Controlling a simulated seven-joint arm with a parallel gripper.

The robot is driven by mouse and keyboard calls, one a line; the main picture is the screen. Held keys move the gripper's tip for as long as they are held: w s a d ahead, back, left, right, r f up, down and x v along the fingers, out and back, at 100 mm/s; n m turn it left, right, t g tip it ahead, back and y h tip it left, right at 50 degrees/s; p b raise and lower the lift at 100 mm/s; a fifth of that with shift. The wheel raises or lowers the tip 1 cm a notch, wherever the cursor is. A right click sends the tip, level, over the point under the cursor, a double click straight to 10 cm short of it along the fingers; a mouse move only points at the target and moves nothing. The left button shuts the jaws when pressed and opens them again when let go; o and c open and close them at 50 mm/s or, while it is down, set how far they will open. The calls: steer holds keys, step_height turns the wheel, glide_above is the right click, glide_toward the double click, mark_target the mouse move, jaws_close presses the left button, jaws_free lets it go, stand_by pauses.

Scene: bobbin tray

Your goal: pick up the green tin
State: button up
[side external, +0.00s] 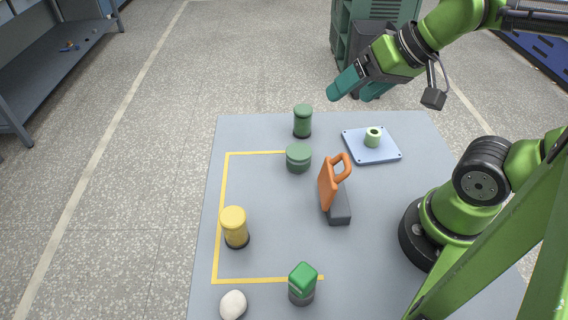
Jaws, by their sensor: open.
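The green tin (298,158) appears to be the short, wide, dark green cylinder standing upright on the grey table. It sits at the top edge of the yellow outline, with nothing on top of it. My gripper (356,93) has teal fingers and is open and empty. It is up in the air near the far edge of the table, above and to the right of the tin in the picture and apart from it.
A taller green cylinder (303,120) stands just behind the tin. An orange-handled tool (328,187) stands close on its right front. A blue plate (385,156) holds a pale green ring (373,137). A yellow cylinder (234,226), green block (303,277) and white stone (233,305) are nearer.

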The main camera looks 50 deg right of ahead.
stand_by(0.4)
steer(key=shift+o, duration=1.2)
steer(key=n+g+h, duration=0.2)
steer(key=g, duration=0.5)
glide_above(298, 150)
step_height(298, 150, down, 7)
step_height(298, 150, down, 11)
steer(key=shift+a+f, duration=0.1)
steer(key=shift+a, duration=0.05)
steer(key=shift+d+f, duration=0.2)
steer(key=shift+f, duration=2.45)
steer(key=c, duration=1.3)
